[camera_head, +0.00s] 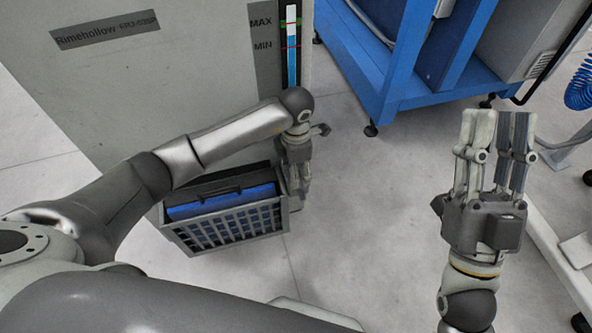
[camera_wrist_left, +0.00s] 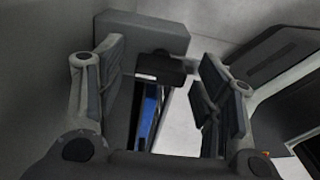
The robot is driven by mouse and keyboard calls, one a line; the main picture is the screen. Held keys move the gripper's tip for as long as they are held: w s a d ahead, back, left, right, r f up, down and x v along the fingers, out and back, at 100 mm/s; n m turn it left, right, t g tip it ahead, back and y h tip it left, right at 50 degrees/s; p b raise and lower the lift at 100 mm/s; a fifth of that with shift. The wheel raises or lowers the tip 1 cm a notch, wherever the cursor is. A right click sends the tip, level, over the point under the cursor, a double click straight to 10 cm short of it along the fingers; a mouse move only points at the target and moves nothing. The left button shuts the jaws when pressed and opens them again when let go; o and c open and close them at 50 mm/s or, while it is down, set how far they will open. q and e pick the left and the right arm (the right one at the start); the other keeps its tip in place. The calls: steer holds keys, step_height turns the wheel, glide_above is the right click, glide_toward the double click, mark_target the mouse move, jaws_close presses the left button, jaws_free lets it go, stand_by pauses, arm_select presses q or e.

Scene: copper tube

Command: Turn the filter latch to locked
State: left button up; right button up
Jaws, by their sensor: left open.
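The filter housing (camera_head: 262,236) is a grey open-fronted box low on the machine, holding a blue filter (camera_head: 222,203) behind a slatted grille. My left gripper (camera_head: 300,190) points down at the housing's right side, and its arm partly covers that area. In the left wrist view my left gripper (camera_wrist_left: 165,85) is open, with a finger on each side. A small dark block with a white label (camera_wrist_left: 160,70), perhaps the latch, shows between the fingers; I cannot tell its lock position or whether they touch it. My right gripper (camera_head: 498,125) is open and empty, pointing up, far from the housing.
The grey machine cabinet (camera_head: 150,80) stands behind my left arm, with a blue level gauge (camera_head: 291,50) marked MAX and MIN. A blue frame (camera_head: 400,75) stands at the back. The floor (camera_head: 370,210) between my grippers is clear.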

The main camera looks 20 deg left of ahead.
arm_select(q)
steer(key=shift+f, duration=0.3)
jaws_close()
stand_by(0.4)
